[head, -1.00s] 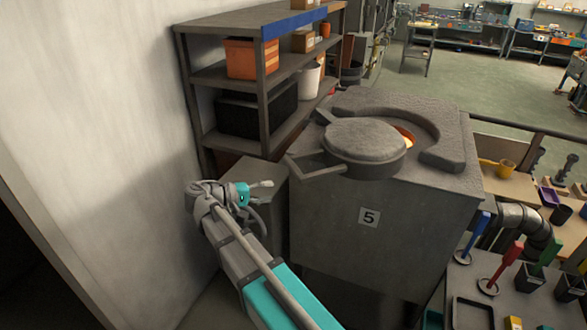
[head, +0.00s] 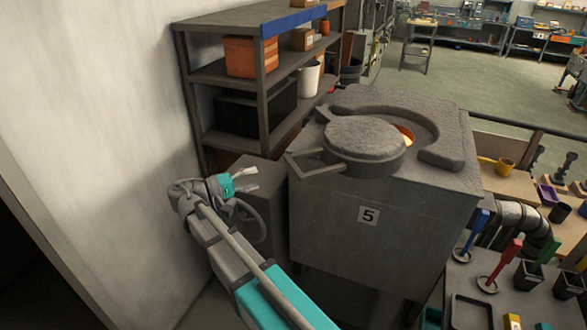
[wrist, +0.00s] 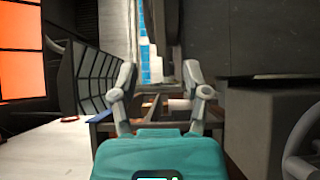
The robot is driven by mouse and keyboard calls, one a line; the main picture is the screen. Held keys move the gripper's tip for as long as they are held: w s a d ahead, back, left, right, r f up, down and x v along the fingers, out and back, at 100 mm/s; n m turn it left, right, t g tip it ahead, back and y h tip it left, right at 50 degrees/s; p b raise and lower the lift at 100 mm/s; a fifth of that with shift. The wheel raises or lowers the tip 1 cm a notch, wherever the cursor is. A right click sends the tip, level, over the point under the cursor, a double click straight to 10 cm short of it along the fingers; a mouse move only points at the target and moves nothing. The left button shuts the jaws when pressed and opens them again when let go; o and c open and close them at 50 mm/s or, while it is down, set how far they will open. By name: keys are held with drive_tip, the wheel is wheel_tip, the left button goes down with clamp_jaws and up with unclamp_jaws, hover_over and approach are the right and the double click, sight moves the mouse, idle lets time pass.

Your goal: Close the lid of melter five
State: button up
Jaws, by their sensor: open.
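Melter five (head: 385,235) is a grey block with a "5" plate on its front. Its round grey lid (head: 362,142) sits on top, swung partly off the opening (head: 406,136), where an orange glow shows at the right. The lid's bar handle (head: 312,165) sticks out to the left. My gripper (head: 250,182) is left of the melter and lower than the lid, apart from the handle. In the wrist view my gripper (wrist: 160,85) has its fingers spread with nothing between them. The lid cannot be made out in the wrist view.
A grey shelf (head: 222,22) with boxes and a white bucket stands behind, at the left. A pale wall (head: 90,130) is close on the arm's left. A lower grey box (head: 245,165) stands beside the melter. A bench with coloured-handled tools (head: 500,285) is at the right.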

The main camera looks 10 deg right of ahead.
sight(291, 169)
drive_tip(key=d, duration=0.4)
drive_tip(key=w+d, duration=0.1)
drive_tip(key=d, duration=0.3)
drive_tip(key=w+d, duration=0.1)
drive_tip(key=d, duration=0.3)
drive_tip(key=shift+w+d, duration=0.2)
drive_tip(key=shift+d, duration=0.1)
drive_tip(key=shift+c, duration=0.3)
clamp_jaws()
